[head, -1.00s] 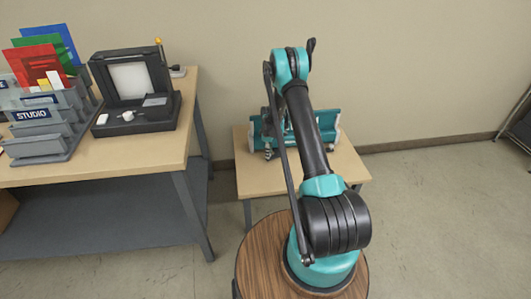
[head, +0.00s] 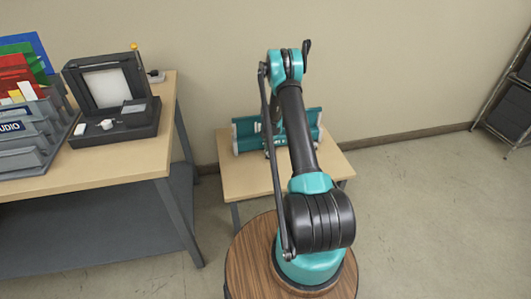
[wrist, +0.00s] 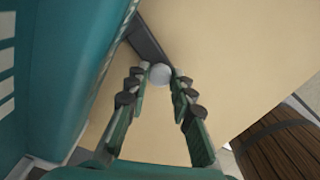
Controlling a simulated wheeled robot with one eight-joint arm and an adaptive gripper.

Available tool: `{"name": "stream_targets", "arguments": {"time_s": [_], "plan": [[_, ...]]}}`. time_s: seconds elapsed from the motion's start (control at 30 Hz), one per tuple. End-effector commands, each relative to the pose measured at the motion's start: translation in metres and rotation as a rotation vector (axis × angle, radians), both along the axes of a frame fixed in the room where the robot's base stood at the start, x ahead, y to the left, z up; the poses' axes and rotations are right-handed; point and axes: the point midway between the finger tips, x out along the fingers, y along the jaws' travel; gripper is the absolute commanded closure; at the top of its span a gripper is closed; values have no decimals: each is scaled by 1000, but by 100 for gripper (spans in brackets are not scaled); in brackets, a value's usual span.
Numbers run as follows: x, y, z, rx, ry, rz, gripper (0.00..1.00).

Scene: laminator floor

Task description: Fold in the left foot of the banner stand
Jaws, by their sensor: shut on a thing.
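The teal banner stand (head: 247,133) lies on a small wooden table against the wall, partly behind my arm in the head view. Its teal body (wrist: 60,75) fills the left of the wrist view. A dark grey foot (wrist: 146,38) with a round white tip (wrist: 159,74) sticks out beside the body, over the table top. My gripper (wrist: 160,76) is shut on the foot at its white tip, one finger on each side. In the head view my arm hides most of the gripper and the foot, so the foot's angle is unclear there.
The small table (head: 232,185) has bare wood around the stand. A larger workbench (head: 140,165) at left holds a black laminator-like machine (head: 110,100) and a grey brochure rack (head: 35,135). A metal shelf (head: 512,105) stands at far right. The floor between is clear.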

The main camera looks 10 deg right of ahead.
Motion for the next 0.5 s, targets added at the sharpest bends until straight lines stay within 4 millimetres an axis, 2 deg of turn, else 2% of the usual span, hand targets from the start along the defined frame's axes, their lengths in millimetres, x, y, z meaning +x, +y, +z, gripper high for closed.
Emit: {"name": "stream_targets", "arguments": {"time_s": [0.5], "plan": [[3, -6, 0, 0, 1, 61, 100]]}}
